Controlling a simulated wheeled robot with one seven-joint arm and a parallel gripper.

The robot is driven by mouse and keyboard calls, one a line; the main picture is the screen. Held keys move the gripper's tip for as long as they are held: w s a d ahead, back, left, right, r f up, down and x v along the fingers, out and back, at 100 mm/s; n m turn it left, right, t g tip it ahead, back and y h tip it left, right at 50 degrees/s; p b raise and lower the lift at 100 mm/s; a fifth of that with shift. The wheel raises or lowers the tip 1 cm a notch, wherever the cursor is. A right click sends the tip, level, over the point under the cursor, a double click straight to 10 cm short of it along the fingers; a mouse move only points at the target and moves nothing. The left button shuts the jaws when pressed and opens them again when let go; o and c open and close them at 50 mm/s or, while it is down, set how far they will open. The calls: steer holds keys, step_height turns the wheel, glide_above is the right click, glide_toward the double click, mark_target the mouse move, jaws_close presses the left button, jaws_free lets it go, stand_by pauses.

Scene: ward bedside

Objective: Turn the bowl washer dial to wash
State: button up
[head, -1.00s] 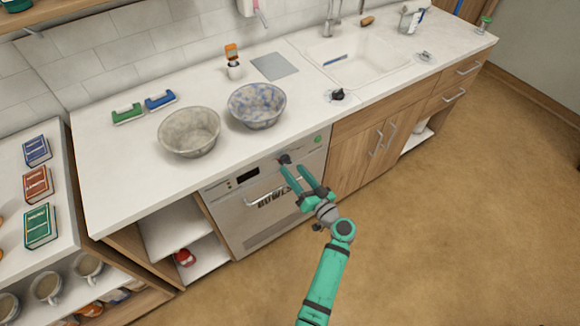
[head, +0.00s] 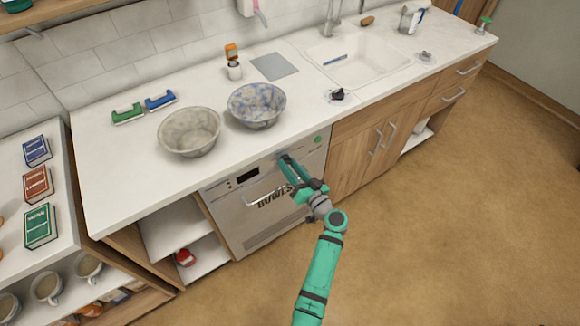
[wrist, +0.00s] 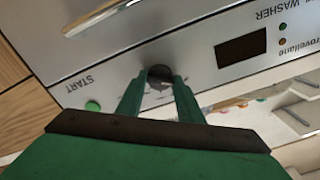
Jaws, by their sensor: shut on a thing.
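The bowl washer (head: 240,222) is a steel-fronted machine under the counter, with a bar handle and the word BOWLS on its front. My gripper (head: 284,160) is at its control panel. In the wrist view the dial (wrist: 159,80) is a dark round knob between the two green fingertips of my gripper (wrist: 160,84), which are shut on it. The dial's pointer and the marks around it are mostly hidden by the fingers, so its setting cannot be read. In the head view my gripper covers the dial.
The panel also has a green START button (wrist: 93,106) and a dark display (wrist: 241,50). A grey bowl (head: 190,132) and a blue-speckled bowl (head: 257,105) stand on the counter above. The floor (head: 440,230) to the right is clear.

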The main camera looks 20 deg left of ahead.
steer(key=m, duration=0.7)
steer(key=shift+m, duration=0.3)
steer(key=m, duration=0.4)
steer(key=shift+m, duration=2.1)
steer(key=o, duration=1.1)
steer(key=shift+c, duration=0.2)
steer(key=shift+s+d, duration=0.1)
steer(key=shift+d, duration=0.05)
